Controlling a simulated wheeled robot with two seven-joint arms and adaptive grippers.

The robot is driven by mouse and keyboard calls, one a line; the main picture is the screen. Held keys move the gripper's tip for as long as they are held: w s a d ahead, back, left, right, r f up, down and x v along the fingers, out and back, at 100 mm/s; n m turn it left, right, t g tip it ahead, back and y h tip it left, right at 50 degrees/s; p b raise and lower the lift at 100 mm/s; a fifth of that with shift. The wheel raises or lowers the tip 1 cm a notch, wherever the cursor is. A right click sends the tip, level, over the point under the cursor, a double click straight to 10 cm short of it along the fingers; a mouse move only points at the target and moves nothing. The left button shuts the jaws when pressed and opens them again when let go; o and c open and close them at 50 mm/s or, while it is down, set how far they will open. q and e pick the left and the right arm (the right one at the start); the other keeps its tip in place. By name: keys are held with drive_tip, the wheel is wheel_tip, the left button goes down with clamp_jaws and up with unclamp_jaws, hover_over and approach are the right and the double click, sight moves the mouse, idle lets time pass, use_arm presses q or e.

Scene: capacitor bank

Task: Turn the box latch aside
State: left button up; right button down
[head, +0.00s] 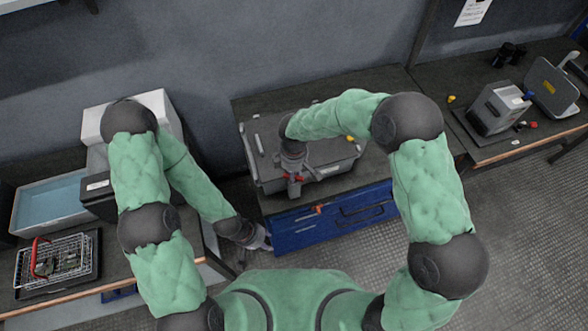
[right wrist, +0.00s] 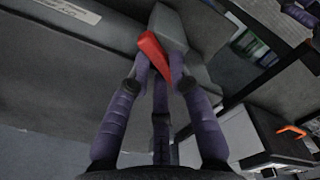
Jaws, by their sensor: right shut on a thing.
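The grey box (head: 333,172) stands on the dark workbench in the middle of the head view. The red latch (head: 293,179) is on its front side. My right gripper (head: 291,178) comes down over the front of the box. In the right wrist view its fingers (right wrist: 160,72) are closed around the red latch (right wrist: 152,52), which lies tilted, its upper end leaning left. The fingers hide the latch's lower part. My left gripper (head: 263,242) hangs low beside the blue drawer front, away from the box; its fingers are too small to judge.
A blue drawer front (head: 340,217) with a red piece (head: 317,208) is below the box. A wire basket (head: 56,259) and a blue-lined tray (head: 50,205) are at left. A grey device (head: 498,107) and an open case (head: 550,88) stand on the right bench.

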drive_tip(key=n+p, duration=0.3)
drive_tip(key=n, duration=0.2)
drive_tip(key=shift+a+n, duration=0.1)
drive_tip(key=shift+n, duration=0.2)
idle(0.5)
drive_tip(key=c, duration=1.1)
unclamp_jaws()
wheel_tip(320, 180, up, 12)
